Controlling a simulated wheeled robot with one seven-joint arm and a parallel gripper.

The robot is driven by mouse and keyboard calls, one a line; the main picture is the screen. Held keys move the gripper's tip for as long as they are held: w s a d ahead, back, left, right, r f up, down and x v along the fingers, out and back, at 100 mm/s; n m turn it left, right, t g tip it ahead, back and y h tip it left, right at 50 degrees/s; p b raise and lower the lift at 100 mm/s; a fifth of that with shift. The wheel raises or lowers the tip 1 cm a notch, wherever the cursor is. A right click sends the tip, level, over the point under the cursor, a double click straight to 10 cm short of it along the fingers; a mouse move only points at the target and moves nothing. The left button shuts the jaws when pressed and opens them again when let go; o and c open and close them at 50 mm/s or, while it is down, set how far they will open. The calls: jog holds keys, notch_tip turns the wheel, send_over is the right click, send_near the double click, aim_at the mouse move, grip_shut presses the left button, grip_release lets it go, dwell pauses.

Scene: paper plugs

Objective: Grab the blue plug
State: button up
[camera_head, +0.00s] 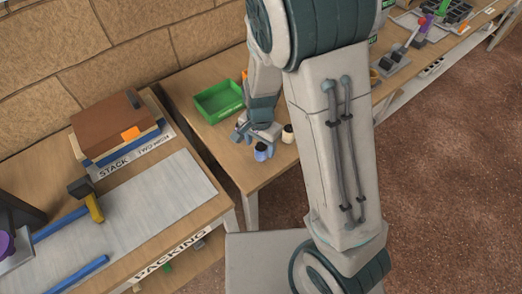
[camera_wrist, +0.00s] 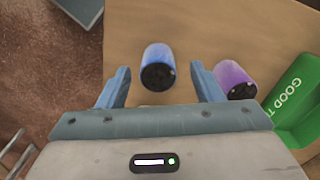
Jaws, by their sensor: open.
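The blue plug (camera_wrist: 157,68), a short cylinder with a dark end, is between the two fingers of my gripper (camera_wrist: 160,75) in the wrist view. The fingers are spread, with a gap on both sides of the plug; I cannot tell how far down they reach beside it. In the head view the blue plug (camera_head: 262,152) is near the front of the wooden table, just below my gripper (camera_head: 256,140). The gripper hides part of the table there.
A purple plug (camera_wrist: 235,80) lies just outside the right finger, close to a green tray (camera_wrist: 301,92). In the head view a pale plug with a dark top (camera_head: 288,134) stands right of my gripper. The packing table (camera_head: 150,215) is at the left.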

aim_at(260, 147)
notch_tip(260, 147, down, 3)
jog(key=shift+s+f, duration=0.1)
jog(key=shift+s, duration=0.05)
jog(key=c, duration=1.1)
jog(key=shift+o, duration=0.2)
